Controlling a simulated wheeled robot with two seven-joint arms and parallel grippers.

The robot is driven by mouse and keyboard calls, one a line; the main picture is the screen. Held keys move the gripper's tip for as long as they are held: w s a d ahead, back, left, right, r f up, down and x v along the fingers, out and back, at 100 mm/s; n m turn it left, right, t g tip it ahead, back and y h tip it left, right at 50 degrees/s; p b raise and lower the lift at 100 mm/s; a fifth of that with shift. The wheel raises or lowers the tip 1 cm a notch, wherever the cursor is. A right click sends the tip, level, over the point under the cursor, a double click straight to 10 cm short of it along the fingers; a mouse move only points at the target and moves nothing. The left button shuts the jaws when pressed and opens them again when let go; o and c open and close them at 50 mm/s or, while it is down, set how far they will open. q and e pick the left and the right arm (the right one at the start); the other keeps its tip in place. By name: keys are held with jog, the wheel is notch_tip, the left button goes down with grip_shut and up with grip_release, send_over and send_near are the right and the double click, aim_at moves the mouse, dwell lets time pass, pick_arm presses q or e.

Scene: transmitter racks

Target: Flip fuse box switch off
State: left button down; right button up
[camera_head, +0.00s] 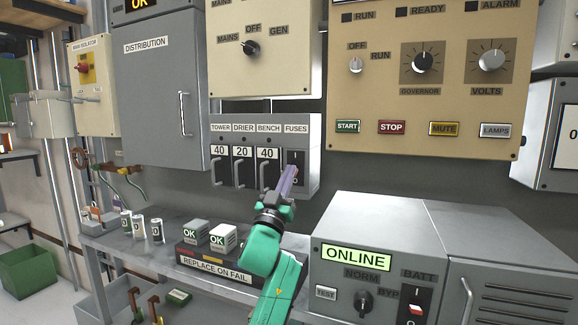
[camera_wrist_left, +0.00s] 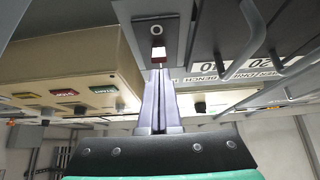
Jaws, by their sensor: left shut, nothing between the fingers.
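The grey fuse box (camera_head: 313,150) hangs on the wall in the middle of the head view, with the labels TOWER, DRIER, BENCH and FUSES. Its black switch (camera_head: 294,160) is at the right of the front, marked I above and O below. In the left wrist view, which is upside down, the switch (camera_wrist_left: 157,41) shows a pale and reddish part beside the O mark. My left gripper (camera_head: 291,172) is shut and empty, its tips over the lower part of the switch. Its fingertips (camera_wrist_left: 158,72) point at the switch; I cannot tell whether they touch. My right gripper is not in view.
Fuse handles (camera_head: 243,170) stick out just left of the switch. A grey ONLINE cabinet (camera_head: 400,225) stands below right. A tan panel (camera_head: 430,80) is above right. A REPLACE ON FAIL tray (camera_head: 215,265) with OK blocks sits on the shelf below.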

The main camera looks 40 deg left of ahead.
pick_arm(q)
jog(key=s+d+f, duration=0.1)
jog(key=s+d, duration=0.1)
jog(key=s, duration=0.5)
jog(key=s+d+f, duration=0.2)
jog(key=s+d, duration=0.1)
jog(key=s, duration=0.5)
jog(key=shift+d+b, duration=0.15)
jog(key=shift+b, duration=0.25)
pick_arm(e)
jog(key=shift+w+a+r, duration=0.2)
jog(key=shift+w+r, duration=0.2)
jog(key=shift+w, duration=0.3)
